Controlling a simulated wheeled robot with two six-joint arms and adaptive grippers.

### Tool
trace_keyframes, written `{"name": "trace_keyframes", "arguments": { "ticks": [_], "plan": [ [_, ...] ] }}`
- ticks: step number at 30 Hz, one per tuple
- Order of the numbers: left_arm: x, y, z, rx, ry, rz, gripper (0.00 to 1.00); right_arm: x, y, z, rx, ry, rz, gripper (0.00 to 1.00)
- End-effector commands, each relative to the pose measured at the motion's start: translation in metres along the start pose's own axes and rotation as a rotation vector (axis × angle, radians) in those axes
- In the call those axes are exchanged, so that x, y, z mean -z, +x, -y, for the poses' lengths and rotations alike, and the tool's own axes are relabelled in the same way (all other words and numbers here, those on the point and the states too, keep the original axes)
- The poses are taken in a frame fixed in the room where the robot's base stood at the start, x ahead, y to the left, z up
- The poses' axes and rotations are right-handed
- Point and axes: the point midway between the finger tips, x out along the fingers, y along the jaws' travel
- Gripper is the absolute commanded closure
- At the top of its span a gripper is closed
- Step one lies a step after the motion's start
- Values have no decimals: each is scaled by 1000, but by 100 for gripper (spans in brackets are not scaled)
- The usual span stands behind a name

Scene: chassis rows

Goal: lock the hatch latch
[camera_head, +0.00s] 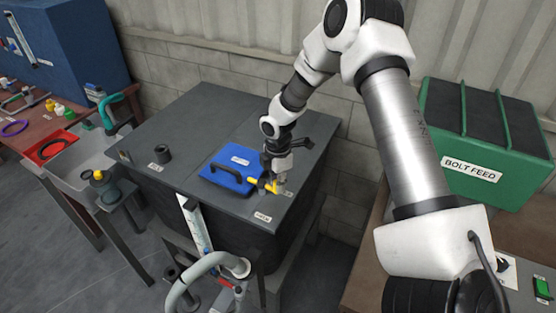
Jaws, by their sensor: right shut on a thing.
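The blue hatch (239,161) lies flat and closed on the dark top of a box-like tank (205,115). A black handle (203,174) stands on the hatch. The yellow latch (264,186) is at the hatch's right front edge, partly hidden by my gripper. My right gripper (277,182) reaches down from above and is shut on the yellow latch. Its fingertips are small and partly hidden here. My left gripper is not in view.
A black cylinder (163,154) stands on the tank top, left of the hatch. A grey hose (205,267) and a gauge stand in front. A green bolt feed bin (480,165) is at the right. A bench with a red tray (52,147) is at the left.

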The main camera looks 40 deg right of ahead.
Motion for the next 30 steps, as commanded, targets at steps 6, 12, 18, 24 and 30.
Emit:
{"name": "trace_keyframes", "arguments": {
  "ticks": [6, 12, 18, 24, 30],
  "plan": [
    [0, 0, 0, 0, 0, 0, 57, 0, 1, 1, 2, 0, 0, 53],
    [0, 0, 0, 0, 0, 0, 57, 0, -1, 0, 0, 1, 0, 53],
    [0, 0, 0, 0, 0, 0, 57, 0, -30, -1, -3, 1, -1, 53],
    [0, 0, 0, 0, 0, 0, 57, 0, -82, -2, -3, 1, -1, 53],
    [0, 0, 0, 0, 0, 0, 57, 0, -115, -1, 0, 0, 0, 53]
  ]
}}
